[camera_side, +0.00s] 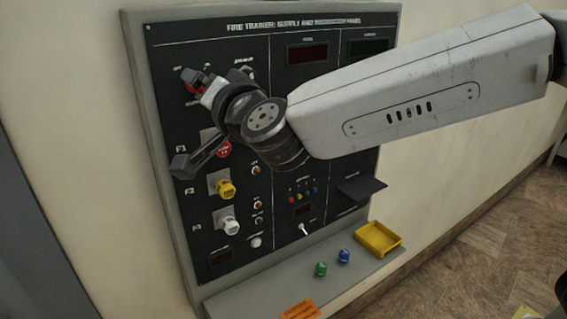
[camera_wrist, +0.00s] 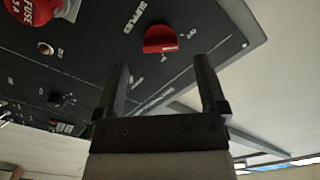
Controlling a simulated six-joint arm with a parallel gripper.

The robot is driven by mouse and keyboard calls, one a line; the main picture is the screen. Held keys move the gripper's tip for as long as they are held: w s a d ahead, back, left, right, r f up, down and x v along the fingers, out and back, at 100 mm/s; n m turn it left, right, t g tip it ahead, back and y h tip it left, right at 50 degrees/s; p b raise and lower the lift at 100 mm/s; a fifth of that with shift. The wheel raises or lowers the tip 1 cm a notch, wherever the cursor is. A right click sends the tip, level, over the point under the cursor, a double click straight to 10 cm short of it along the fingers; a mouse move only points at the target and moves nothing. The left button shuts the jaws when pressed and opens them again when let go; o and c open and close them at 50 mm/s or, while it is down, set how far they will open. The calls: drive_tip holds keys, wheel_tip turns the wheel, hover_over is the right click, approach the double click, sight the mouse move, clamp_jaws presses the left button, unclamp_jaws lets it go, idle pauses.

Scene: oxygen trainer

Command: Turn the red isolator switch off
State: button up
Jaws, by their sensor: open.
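The red isolator switch (camera_side: 189,77) is at the upper left of the dark panel, just beyond my fingers in the side view and partly covered by them. In the wrist view it is a red knob (camera_wrist: 160,39) near printed "SUPPLIES" lettering, ahead of the fingertips and between their lines. My gripper (camera_wrist: 161,64) is open, with one finger on each side and a clear gap between them. I see no contact with the switch. In the side view my gripper (camera_side: 206,83) is close to the panel's upper left.
A red fuse (camera_side: 223,148), a yellow fuse (camera_side: 226,189) and a white fuse (camera_side: 229,225) run down the panel's left. A shelf below holds a green piece (camera_side: 321,269), a blue piece (camera_side: 344,256) and a yellow tray (camera_side: 370,243). My arm covers the panel's middle.

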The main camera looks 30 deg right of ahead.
drive_tip(key=shift+s, duration=2.25)
drive_tip(key=d+f+n+g+y, duration=0.3)
drive_tip(key=d+f+n+g, duration=0.4)
drive_tip(key=d+f, duration=0.9)
drive_tip(key=s+d+f+n+g+h, duration=0.1)
drive_tip(key=s+d+f+g+h, duration=0.2)
drive_tip(key=s+d+f+g, duration=0.5)
drive_tip(key=s+d+f, duration=0.4)
drive_tip(key=s+f, duration=0.3)
drive_tip(key=shift+s+d+n, duration=0.25)
drive_tip(key=shift+n, duration=0.15)
drive_tip(key=shift+f, duration=0.1)
